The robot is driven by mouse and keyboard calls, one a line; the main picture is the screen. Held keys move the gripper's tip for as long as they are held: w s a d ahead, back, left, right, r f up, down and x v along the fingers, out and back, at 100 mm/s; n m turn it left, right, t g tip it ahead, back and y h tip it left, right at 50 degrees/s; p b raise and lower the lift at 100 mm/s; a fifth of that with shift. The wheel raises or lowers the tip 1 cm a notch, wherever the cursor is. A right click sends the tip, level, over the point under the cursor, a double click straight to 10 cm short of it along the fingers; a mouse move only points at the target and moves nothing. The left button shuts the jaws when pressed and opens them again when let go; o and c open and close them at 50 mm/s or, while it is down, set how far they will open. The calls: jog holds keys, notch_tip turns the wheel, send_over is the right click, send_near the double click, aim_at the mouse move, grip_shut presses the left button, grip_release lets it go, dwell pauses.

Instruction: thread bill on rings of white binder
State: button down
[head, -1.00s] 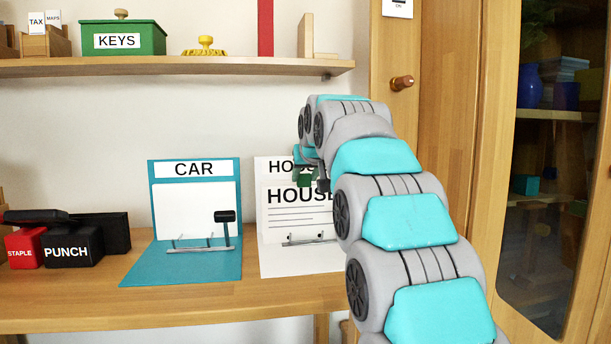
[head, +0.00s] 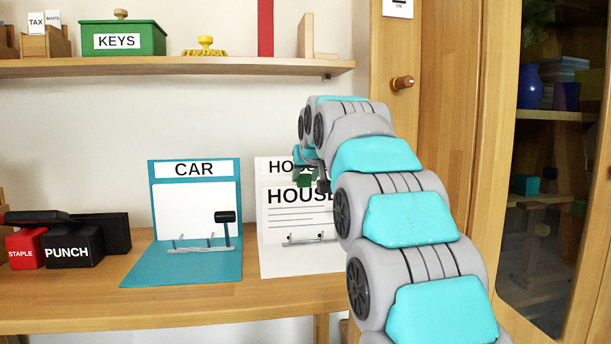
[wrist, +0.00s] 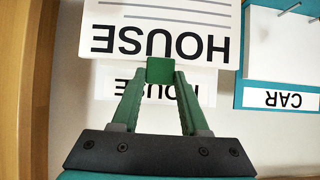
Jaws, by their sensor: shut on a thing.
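The bill (head: 290,222), a white sheet headed HOUSE with printed lines, stands upright in front of the white binder (head: 270,262) on the desk. My gripper (head: 306,182) is at the bill's top edge, shut on it; in the wrist view the green fingertips (wrist: 160,70) meet at the edge of the bill (wrist: 200,20), which appears upside down. The binder's own HOUSE label (wrist: 190,85) shows behind the bill. The binder's metal rings (head: 305,241) show at the bill's lower edge, with dark hole-like spots near them. I cannot tell whether the rings pass through the holes.
A teal CAR binder (head: 180,271) with a white sheet and a black-handled lever (head: 225,217) stands to the left. Beyond it are a black PUNCH (head: 70,250) and a red STAPLE box (head: 25,248). A shelf (head: 200,67) runs above; a wooden cabinet (head: 450,120) stands right.

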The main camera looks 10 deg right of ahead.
jog(key=shift+w+r+p, duration=0.1)
jog(key=shift+w+p, duration=0.95)
jog(key=shift+w, duration=0.5)
dwell(0.9)
jog(key=shift+w+p, duration=0.6)
jog(key=shift+w, duration=0.3)
dwell(0.6)
grip_release()
dwell(0.6)
notch_tip(320, 180, up, 8)
jog(key=p, duration=0.6)
dwell(0.5)
